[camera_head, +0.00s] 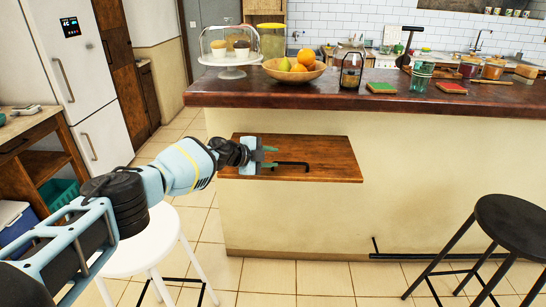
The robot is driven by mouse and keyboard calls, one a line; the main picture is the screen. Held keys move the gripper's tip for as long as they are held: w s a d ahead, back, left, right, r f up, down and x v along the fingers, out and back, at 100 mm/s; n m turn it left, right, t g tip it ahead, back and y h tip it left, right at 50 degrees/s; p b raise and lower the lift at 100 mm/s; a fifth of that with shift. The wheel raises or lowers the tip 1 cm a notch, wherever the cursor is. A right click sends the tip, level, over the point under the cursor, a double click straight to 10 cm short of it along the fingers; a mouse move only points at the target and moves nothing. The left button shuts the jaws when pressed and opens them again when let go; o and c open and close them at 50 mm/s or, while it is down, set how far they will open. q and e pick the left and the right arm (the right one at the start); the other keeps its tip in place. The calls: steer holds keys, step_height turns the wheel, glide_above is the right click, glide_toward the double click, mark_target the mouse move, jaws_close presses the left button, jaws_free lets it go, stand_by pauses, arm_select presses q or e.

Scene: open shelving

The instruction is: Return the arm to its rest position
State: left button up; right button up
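My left arm comes in from the left edge and reaches towards the middle of the head view. Its gripper (270,157) is in front of a brown wooden panel (325,150) on the counter's pale front. The two fingertips are apart with a gap between them, and no object shows in the gap. A black bar handle (292,164) on the panel lies just right of the fingers. I cannot tell whether the lower finger touches it. My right gripper is not in view.
A white stool (155,240) stands below my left arm, and a black stool (510,218) at the right. The dark countertop (220,92) holds a fruit bowl (312,72), a cake stand (232,72) and jars. A white fridge (75,75) is at left. Tiled floor lies between the stools.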

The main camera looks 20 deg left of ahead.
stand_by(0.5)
arm_select(q)
steer(key=s+d+f+n+h, duration=0.1)
steer(key=s+d+f, duration=0.4)
steer(key=d+f, duration=0.2)
steer(key=s+d+f+n+h, duration=0.1)
steer(key=s+d+f+h, duration=0.1)
steer(key=s+d+f, duration=0.4)
steer(key=s+d+f+n+t+y, duration=0.1)
steer(key=s+d+f+n, duration=0.35)
steer(key=s, duration=0.45)
steer(key=s+d+f+n, duration=0.35)
steer(key=s+f, duration=0.25)
steer(key=s, duration=0.2)
steer(key=s+a+f+n+g+y, duration=0.1)
steer(key=s+a+n+y, duration=0.1)
steer(key=s+a, duration=0.3)
steer(key=s+a+f+n+y, duration=0.2)
steer(key=s+a, duration=0.3)
steer(key=s, duration=0.7)
steer(key=s+a+f+n+g+y, duration=0.1)
steer(key=s+a+f+n+y, duration=0.1)
steer(key=s+a, duration=0.3)
steer(key=s+n+y, duration=0.1)
steer(key=s, duration=0.2)
steer(key=shift+s+f+g+y, duration=0.2)
steer(key=shift+f+g+y, duration=0.05)
steer(key=shift+g+y, duration=0.05)
